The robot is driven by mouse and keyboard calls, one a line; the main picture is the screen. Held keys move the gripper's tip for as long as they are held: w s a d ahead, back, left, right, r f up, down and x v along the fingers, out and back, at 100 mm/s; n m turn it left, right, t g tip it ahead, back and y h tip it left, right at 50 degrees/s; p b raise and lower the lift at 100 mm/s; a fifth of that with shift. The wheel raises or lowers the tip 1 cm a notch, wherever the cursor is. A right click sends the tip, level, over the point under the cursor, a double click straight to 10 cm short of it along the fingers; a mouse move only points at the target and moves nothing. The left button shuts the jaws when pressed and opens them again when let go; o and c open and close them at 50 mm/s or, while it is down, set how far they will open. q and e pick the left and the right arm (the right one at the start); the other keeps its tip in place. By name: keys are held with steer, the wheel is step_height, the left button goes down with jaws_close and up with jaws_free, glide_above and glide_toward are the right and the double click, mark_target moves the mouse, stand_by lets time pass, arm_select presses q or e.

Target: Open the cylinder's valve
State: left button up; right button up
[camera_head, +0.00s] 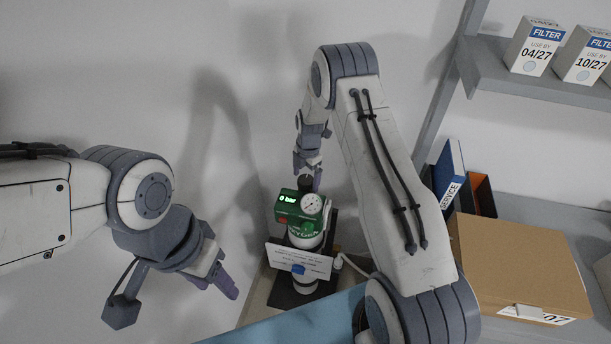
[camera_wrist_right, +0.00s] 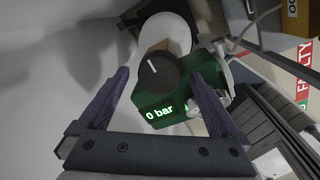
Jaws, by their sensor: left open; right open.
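The cylinder (camera_head: 305,240) stands upright in the corner with a green valve head (camera_head: 288,214) on top. Its display reads 0 bar, also in the right wrist view (camera_wrist_right: 159,112). A round gauge (camera_head: 312,203) sits beside the display. The black valve knob (camera_wrist_right: 158,78), with a white line mark, also shows in the head view (camera_head: 306,184). My right gripper (camera_head: 307,172) is open above the knob. In the right wrist view its purple fingers (camera_wrist_right: 160,82) appear on either side of the knob, with gaps visible. My left gripper (camera_head: 226,284) is open, empty and left of the cylinder.
A white card (camera_head: 299,262) hangs on the cylinder's front. A pale hose (camera_head: 355,266) runs off to its right. At right are a cardboard box (camera_head: 520,262), a blue service binder (camera_head: 448,172) and filter boxes (camera_head: 535,47) on a shelf. A blue surface (camera_head: 290,322) lies in front.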

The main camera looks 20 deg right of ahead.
steer(key=shift+f, duration=0.2)
steer(key=c, duration=1.4)
steer(key=shift+o, duration=0.2)
